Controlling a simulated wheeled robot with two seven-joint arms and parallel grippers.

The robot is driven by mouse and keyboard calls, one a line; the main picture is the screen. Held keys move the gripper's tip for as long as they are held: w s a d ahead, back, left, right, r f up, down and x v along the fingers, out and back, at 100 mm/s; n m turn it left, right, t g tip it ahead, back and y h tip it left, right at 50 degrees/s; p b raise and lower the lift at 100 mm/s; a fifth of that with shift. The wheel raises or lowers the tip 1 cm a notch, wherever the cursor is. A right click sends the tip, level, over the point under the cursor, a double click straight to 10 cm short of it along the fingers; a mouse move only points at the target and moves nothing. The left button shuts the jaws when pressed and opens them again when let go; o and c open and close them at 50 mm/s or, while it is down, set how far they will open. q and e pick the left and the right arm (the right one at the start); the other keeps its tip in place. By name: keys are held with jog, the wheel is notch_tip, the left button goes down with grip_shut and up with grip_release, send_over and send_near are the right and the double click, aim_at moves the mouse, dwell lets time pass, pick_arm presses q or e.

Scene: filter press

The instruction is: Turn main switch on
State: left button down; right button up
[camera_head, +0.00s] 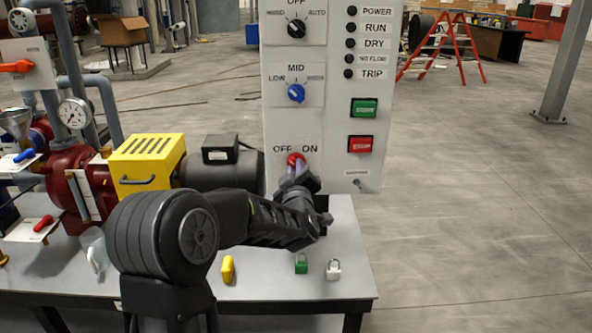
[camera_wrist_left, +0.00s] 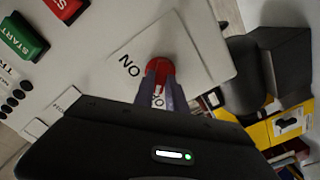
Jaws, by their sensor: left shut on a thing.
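The main switch is a red rotary knob (camera_head: 295,159) low on the white control panel (camera_head: 334,110), below the OFF and ON labels. My left gripper (camera_head: 296,170) reaches up to it from below and is shut on the knob. In the left wrist view the red knob (camera_wrist_left: 160,72) sits between the two fingertips of the left gripper (camera_wrist_left: 160,85), next to the ON label. The fingers hide part of the knob and some lettering, so its exact angle is hard to tell. My right gripper is not in view.
Above are a blue LOW-MID-HIGH knob (camera_head: 296,93), a green button (camera_head: 364,108) and a red button (camera_head: 361,144). A yellow guard (camera_head: 147,160) and dark motor stand left of the panel. Yellow, green (camera_head: 301,264) and white padlocks lie on the table (camera_head: 290,290).

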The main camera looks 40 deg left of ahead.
pick_arm(q)
jog(key=m+p, duration=0.3)
jog(key=m, duration=0.6)
jog(key=m+p, duration=0.4)
jog(key=m, duration=0.4)
jog(key=shift+w+d+m, duration=0.1)
jog(key=shift+d+m, duration=0.1)
jog(key=shift+m, duration=0.2)
dwell(0.3)
jog(key=c, duration=1.4)
grip_release()
jog(key=shift+o, duration=0.2)
